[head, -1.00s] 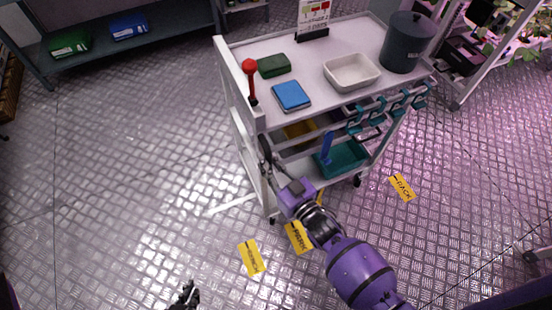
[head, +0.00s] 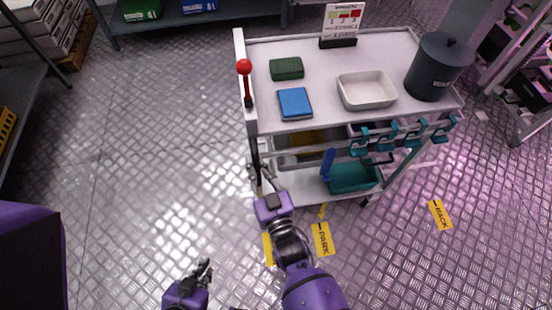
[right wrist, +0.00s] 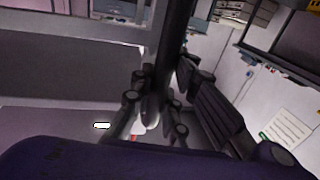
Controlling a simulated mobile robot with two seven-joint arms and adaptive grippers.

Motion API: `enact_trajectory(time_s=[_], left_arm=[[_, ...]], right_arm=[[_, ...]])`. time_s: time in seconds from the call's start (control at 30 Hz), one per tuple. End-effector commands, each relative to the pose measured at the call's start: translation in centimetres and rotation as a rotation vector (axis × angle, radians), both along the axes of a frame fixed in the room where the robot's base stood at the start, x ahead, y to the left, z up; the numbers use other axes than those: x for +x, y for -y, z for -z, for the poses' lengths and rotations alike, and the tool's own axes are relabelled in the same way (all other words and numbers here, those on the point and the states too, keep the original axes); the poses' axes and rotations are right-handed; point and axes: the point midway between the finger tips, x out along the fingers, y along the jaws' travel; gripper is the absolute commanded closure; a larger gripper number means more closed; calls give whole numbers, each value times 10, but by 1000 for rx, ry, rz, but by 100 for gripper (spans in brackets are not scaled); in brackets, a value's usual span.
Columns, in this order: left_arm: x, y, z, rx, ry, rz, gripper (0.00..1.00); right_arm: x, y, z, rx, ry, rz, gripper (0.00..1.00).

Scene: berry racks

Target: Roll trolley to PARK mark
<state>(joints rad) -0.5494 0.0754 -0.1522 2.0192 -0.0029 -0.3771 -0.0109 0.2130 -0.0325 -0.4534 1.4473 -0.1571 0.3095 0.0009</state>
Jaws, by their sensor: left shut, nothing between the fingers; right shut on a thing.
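The white trolley (head: 262,122) stands upright in the middle of the head view. The yellow PARK mark (head: 322,239) lies on the floor just in front of its near side, beside my right arm. My right gripper (head: 260,178) is at the trolley's left end, shut on a dark upright bar, the trolley handle (right wrist: 178,45), which runs between the fingers in the right wrist view. My left gripper (head: 203,272) is shut and empty, low in the head view, apart from the trolley.
The trolley carries a dark lidded pot (head: 438,72), white tray (head: 366,92), blue box (head: 294,103), green box (head: 287,68) and sign (head: 341,22). A RACK mark (head: 440,214) lies right. Shelving (head: 120,28) stands behind. Floor left of the trolley is clear.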

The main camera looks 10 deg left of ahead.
Motion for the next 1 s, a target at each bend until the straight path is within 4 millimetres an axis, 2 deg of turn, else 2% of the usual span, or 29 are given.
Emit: enact_trajectory(time_s=[0.23,0.67,0.7,0.8,1.0], left_arm=[[6,1,-1,-1,10,2,100],[5,1,-1,0,9,2,100],[5,1,-1,0,9,2,100],[5,1,0,0,9,2,100],[4,1,1,-1,7,1,100]], right_arm=[[-6,-12,2,-1,-3,0,100],[-6,-14,1,-2,-3,0,100],[-6,-14,2,-2,-3,0,81],[-6,-14,1,-1,-2,0,67],[-5,-14,1,-1,-1,0,66]])
